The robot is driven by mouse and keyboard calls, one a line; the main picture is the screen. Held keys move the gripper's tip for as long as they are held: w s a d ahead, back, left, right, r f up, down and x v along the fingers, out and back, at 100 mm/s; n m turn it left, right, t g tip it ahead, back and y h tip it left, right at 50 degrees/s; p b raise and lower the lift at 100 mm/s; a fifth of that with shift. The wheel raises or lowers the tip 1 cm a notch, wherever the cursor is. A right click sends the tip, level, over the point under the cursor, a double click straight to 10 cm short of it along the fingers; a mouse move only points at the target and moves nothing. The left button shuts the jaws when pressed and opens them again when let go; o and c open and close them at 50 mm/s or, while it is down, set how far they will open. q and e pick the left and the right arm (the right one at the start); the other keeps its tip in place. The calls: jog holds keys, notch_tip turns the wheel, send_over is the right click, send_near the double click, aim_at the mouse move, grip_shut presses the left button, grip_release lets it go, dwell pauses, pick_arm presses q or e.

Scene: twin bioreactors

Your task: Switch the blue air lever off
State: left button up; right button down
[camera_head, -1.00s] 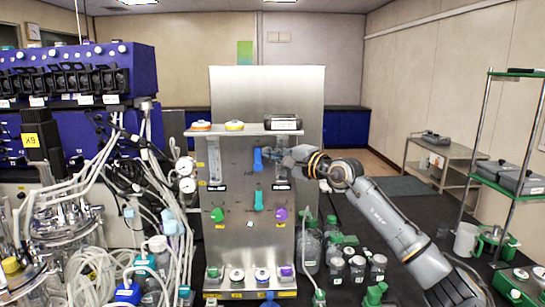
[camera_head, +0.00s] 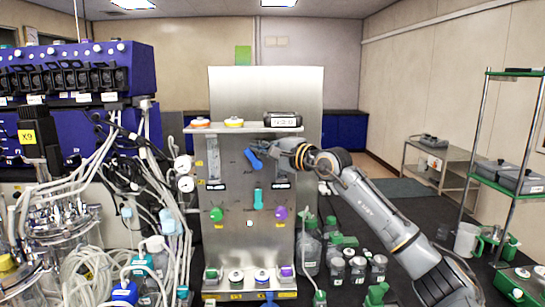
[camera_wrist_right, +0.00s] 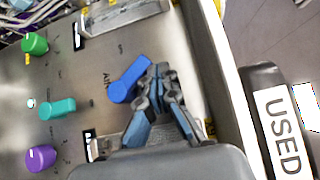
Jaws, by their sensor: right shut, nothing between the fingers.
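The blue air lever (camera_head: 253,159) is on the upper middle of the steel panel (camera_head: 233,185). It is tilted, with its top end leaning left in the head view. In the right wrist view the blue lever (camera_wrist_right: 128,80) lies beside the fingertips. My right gripper (camera_head: 268,147) is shut and empty, at the lever's upper right side. Its fingertips, also in the right wrist view (camera_wrist_right: 158,78), appear to touch the lever; the exact contact is hard to tell. My left gripper is not in view.
Below the lever are a teal lever (camera_head: 258,199), a green knob (camera_head: 216,214) and a purple knob (camera_head: 281,212). A shelf (camera_head: 222,130) with several items juts out above. Bottles (camera_head: 309,247) stand at the panel's lower right. Tubing crowds the left.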

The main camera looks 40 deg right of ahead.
jog(key=shift+w+a+f+b, duration=0.15)
jog(key=shift+w+a, duration=0.25)
jog(key=shift+a, duration=0.2)
jog(key=shift+w+a+f+b, duration=0.15)
jog(key=shift+w+a, duration=0.2)
jog(key=shift+a, duration=0.25)
jog(key=shift+w+a+n+g, duration=0.15)
jog(key=shift+a+n+g, duration=0.1)
jog(key=shift+n+g, duration=0.15)
jog(key=shift+f, duration=0.1)
dwell(0.8)
jog(key=v, duration=1.2)
